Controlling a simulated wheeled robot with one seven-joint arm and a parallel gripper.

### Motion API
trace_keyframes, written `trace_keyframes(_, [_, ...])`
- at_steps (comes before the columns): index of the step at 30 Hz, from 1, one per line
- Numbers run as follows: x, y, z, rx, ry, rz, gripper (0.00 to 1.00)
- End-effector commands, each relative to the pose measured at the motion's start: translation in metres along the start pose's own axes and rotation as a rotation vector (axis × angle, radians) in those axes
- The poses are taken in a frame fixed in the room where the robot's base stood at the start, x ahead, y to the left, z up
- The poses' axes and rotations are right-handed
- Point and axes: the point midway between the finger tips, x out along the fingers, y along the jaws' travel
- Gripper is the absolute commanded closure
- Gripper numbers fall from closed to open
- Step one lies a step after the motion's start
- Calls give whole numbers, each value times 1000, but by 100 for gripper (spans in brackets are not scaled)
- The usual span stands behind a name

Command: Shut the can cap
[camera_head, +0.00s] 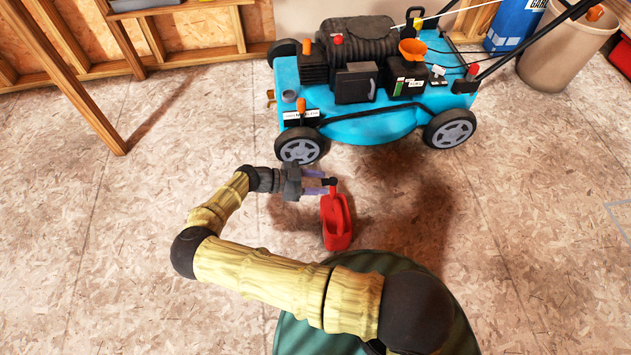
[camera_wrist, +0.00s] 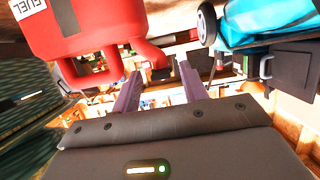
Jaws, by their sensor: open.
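The red fuel can (camera_head: 338,225) stands on the floor in front of the mower in the head view. A small black cap (camera_head: 331,181) shows at its top end, by the fingertips. I cannot tell whether the cap is closed. My gripper (camera_head: 324,181) is open, its two purple fingers pointing right toward the cap, one on the far side and one on the near side. Contact is unclear. In the wrist view the can (camera_wrist: 95,25) looms upside down at upper left, close to the fingers, with part of its "FUEL" label showing.
A blue lawn mower (camera_head: 375,122) with black engine and grey wheels stands just beyond the can. A beige bin (camera_head: 555,55) and a blue container (camera_head: 512,25) are at the back right. Wooden wall framing (camera_head: 75,75) is at the left. The floor (camera_head: 520,240) on the right is clear.

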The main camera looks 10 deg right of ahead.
Motion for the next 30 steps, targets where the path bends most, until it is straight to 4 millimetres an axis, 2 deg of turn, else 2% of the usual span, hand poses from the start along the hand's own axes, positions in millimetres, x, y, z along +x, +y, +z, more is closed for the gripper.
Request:
trace_keyframes(5, [-7, 0, -1, 0, -1, -2, 56])
trace_keyframes(8, [-19, -1, -2, 0, -2, -3, 56])
trace_keyframes(21, [-102, -1, -2, -2, -3, -3, 56])
trace_keyframes(30, [-150, -1, -1, 0, -2, -2, 56])
